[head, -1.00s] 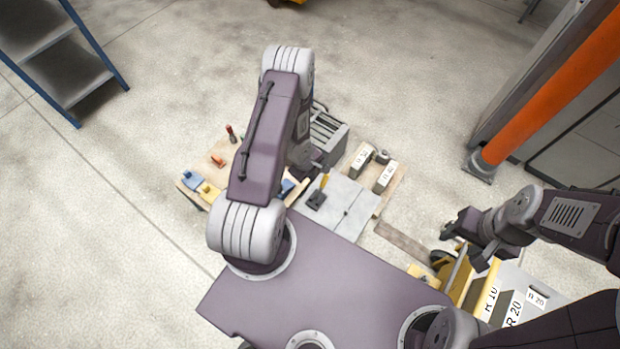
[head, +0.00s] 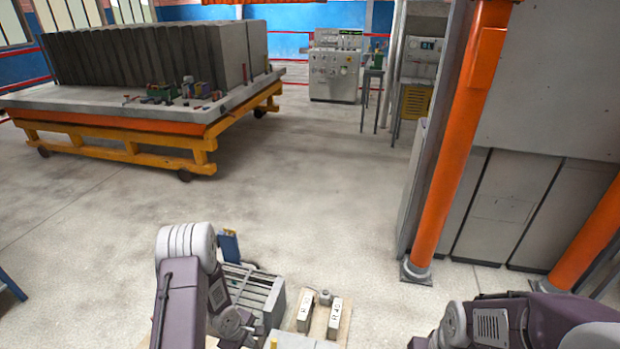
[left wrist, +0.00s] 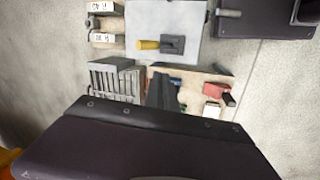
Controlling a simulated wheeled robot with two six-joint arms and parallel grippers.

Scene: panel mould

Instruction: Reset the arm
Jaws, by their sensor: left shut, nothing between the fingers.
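My left arm rises at the lower left of the head view, bent at a pale grey elbow, with its forearm pointing down. My left gripper (head: 238,330) is low there, beside the grey slatted block, and partly cut by the frame edge. In the left wrist view its dark fingers (left wrist: 162,92) are together with nothing between them. My right arm lies at the lower right of the head view; only a dark bit of its gripper (head: 419,343) shows at the bottom edge, and its jaws cannot be made out.
A grey slatted block (head: 258,293) and a board with labelled blocks (head: 318,322) stand near my left arm. The left wrist view shows a trowel (left wrist: 165,45) on a pale plate (left wrist: 192,20). An orange post (head: 450,150) stands at right. The floor beyond is clear up to a panel-mould trolley (head: 110,143).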

